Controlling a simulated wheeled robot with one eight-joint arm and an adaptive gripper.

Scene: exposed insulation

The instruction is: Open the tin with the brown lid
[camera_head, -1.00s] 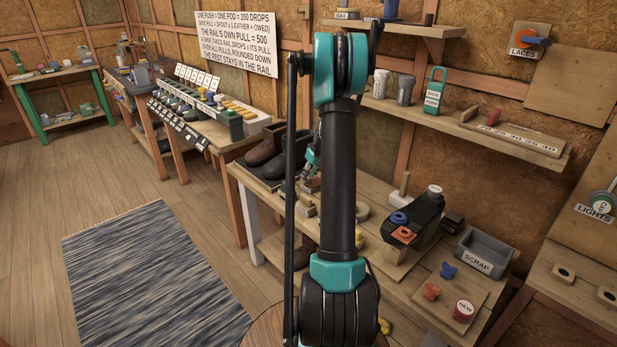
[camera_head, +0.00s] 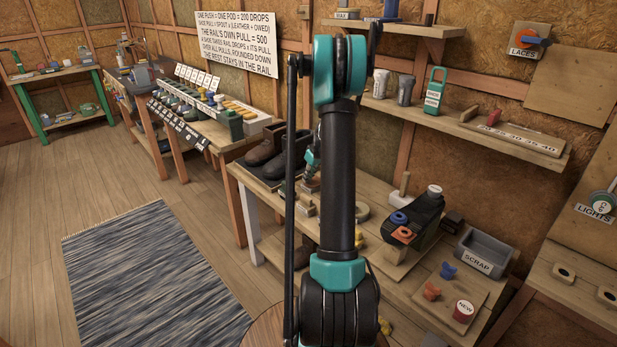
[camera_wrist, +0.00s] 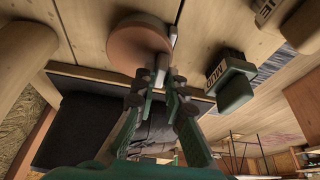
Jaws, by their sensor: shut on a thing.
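The tin with the brown lid (camera_wrist: 138,42) shows in the wrist view as a round brown disc over a paler rim, at top centre. A narrow grey piece (camera_wrist: 173,28) stands at its right edge. My gripper (camera_wrist: 160,80) is at the near right edge of the tin, its dark fingertips close together. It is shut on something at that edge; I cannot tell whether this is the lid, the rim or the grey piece. In the head view my own arm hides most of the gripper and the tin.
Dark boots (camera_head: 285,150) stand on the bench left of my arm. Floor is free around the rug (camera_head: 155,275).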

